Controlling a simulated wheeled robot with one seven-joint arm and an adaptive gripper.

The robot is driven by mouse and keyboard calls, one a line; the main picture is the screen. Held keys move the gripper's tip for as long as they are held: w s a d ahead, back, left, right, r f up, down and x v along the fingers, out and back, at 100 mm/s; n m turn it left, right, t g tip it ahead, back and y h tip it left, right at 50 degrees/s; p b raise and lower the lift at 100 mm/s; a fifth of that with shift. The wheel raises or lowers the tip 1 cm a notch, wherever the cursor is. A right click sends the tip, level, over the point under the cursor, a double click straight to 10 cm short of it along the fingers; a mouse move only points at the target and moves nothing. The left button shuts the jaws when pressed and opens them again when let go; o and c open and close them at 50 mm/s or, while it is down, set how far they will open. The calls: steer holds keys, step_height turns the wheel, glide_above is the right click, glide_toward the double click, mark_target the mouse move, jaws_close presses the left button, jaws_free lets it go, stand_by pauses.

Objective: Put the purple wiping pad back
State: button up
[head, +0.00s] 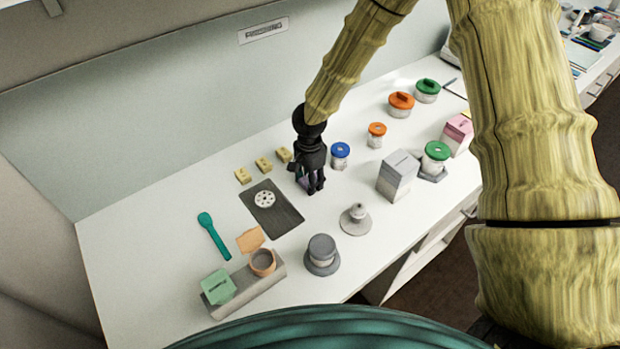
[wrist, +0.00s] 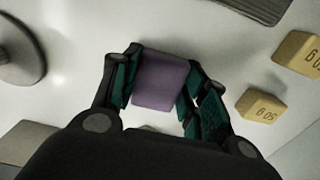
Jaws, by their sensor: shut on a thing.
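The purple wiping pad (wrist: 160,80) is a small block between the two fingers of my gripper (wrist: 158,90) in the wrist view. My gripper is shut on it, with a finger against each side. In the head view my gripper (head: 311,185) is low over the white counter, and the purple pad (head: 303,182) shows only partly behind the fingers. I cannot tell whether the pad touches the counter. The pad's own place cannot be made out for certain.
Several yellow blocks (head: 263,164) and a dark mat (head: 282,217) with a white holed disc (head: 264,199) lie left of my gripper. A blue-lidded jar (head: 340,156) and a grey box (head: 398,177) stand to its right. A grey knobbed weight (head: 355,220) stands in front.

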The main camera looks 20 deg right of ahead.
steer(key=shift+a+f, duration=0.1)
steer(key=shift+f, duration=0.1)
steer(key=o, duration=1)
steer(key=shift+r, duration=0.1)
steer(key=shift+r+b, duration=1.85)
steer(key=shift+r, duration=4.25)
